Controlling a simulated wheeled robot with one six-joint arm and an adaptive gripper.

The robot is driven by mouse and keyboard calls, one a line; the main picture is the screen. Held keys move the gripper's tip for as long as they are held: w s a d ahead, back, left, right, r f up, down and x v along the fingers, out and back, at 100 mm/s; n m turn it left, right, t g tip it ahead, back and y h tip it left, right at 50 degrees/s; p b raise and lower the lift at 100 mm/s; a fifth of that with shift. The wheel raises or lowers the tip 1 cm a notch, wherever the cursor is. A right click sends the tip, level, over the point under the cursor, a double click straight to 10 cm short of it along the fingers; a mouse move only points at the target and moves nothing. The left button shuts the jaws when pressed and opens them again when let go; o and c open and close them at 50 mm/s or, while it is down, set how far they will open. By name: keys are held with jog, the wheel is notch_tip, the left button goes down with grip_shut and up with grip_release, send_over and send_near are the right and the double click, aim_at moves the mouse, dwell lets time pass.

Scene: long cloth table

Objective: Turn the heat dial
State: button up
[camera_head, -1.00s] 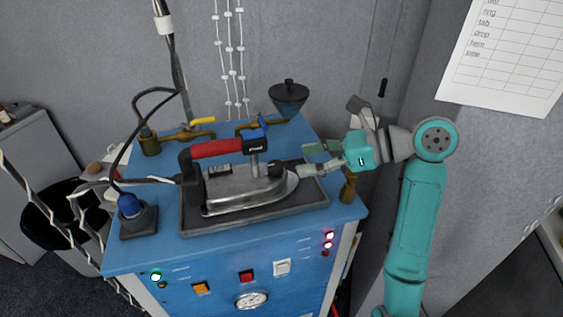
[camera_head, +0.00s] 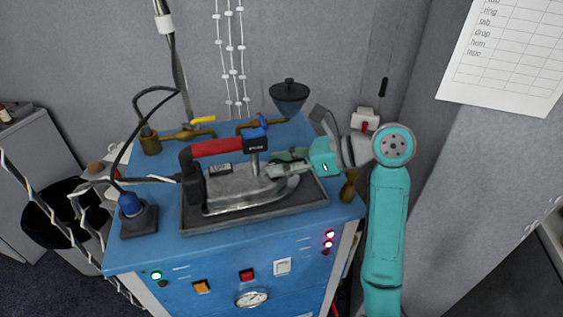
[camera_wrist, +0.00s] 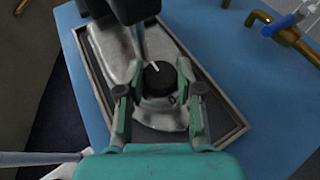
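The heat dial (camera_wrist: 160,84) is a round black knob with a white pointer line, on the rear of the silver iron (camera_wrist: 112,48). In the head view the iron (camera_head: 238,184), with its red handle (camera_head: 217,147), lies on a dark tray (camera_head: 230,220), and my fingers hide the dial. My gripper (camera_head: 272,165) reaches in from the right at the iron's end. In the wrist view my gripper (camera_wrist: 156,74) is open, with one green finger on each side of the dial. Gaps show between the fingers and the knob.
A black post (camera_wrist: 140,40) stands just beyond the dial. Brass pipes with a blue valve (camera_wrist: 278,25) are at the wrist view's upper right. A dark funnel (camera_head: 289,98) is behind the tray. The blue bench front (camera_head: 215,270) carries switches, lamps and a gauge.

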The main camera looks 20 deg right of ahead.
grip_shut()
jog(key=shift+m+t, duration=0.3)
jog(key=m+t+h, duration=0.1)
jog(key=m+h, duration=0.1)
jog(key=m+t+h, duration=0.1)
jog(key=shift+s+a+t, duration=0.2)
jog(key=shift+a+t, duration=0.05)
jog(key=shift+t, duration=0.05)
jog(key=shift+a+m+t+h, duration=0.1)
jog(key=shift+m+t+h, duration=0.8)
jog(key=shift+m+h, duration=1.05)
jog(key=o, duration=0.9)
grip_release()
jog(key=shift+o, duration=0.2)
